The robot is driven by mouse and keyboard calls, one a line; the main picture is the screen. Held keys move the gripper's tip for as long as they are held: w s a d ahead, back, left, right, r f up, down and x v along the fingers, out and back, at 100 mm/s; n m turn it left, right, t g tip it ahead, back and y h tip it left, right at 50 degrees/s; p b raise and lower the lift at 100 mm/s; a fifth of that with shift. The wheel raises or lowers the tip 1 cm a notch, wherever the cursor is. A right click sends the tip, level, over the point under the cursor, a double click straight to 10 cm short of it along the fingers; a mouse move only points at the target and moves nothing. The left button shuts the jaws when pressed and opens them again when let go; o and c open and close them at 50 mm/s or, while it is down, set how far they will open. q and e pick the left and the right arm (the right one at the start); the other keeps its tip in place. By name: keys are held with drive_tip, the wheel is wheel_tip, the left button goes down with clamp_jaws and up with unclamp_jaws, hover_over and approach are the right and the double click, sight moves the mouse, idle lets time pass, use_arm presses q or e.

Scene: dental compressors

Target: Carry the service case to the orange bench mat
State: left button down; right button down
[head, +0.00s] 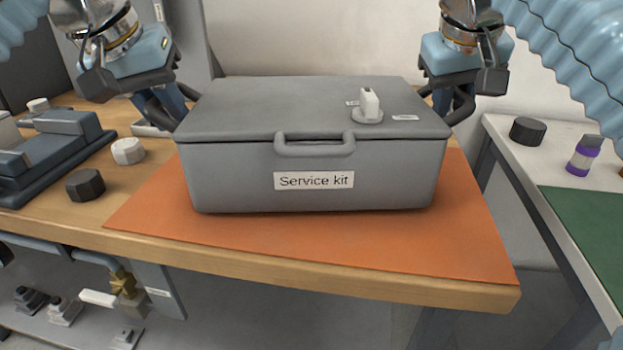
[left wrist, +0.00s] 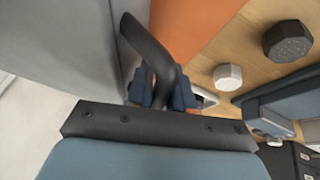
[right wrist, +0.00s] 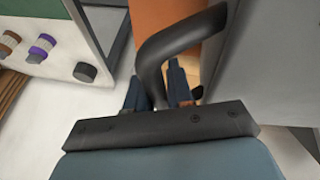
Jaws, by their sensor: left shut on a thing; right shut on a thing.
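The grey service case (head: 310,178), labelled "Service kit", is level over the orange bench mat (head: 380,245). Its underside looks on or very close to the mat; I cannot tell whether it touches. My left gripper (head: 168,108) is shut on the black side handle at the case's left, which shows in the left wrist view (left wrist: 150,45). My right gripper (head: 452,105) is shut on the black handle at its right, which shows in the right wrist view (right wrist: 170,42). The fingertips are partly hidden behind the handles.
A dark knob (head: 85,185), a white knob (head: 128,151) and a blue-grey tray-like unit (head: 60,150) are left of the mat. A side table (head: 510,145) at the right holds a black knob (head: 527,131) and a purple bottle (head: 583,157). Bare mat shows in front of the case.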

use_arm(q)
drive_tip(key=shift+f, duration=0.2)
use_arm(e)
drive_tip(key=shift+f, duration=0.2)
use_arm(q)
drive_tip(key=c, duration=1)
unclamp_jaws()
use_arm(e)
drive_tip(key=c, duration=1)
unclamp_jaws()
use_arm(q)
drive_tip(key=v, duration=0.7)
drive_tip(key=shift+r, duration=0.15)
use_arm(e)
drive_tip(key=v, duration=0.7)
drive_tip(key=shift+r, duration=0.25)
use_arm(q)
drive_tip(key=shift+s, duration=0.1)
use_arm(e)
drive_tip(key=shift+s, duration=0.15)
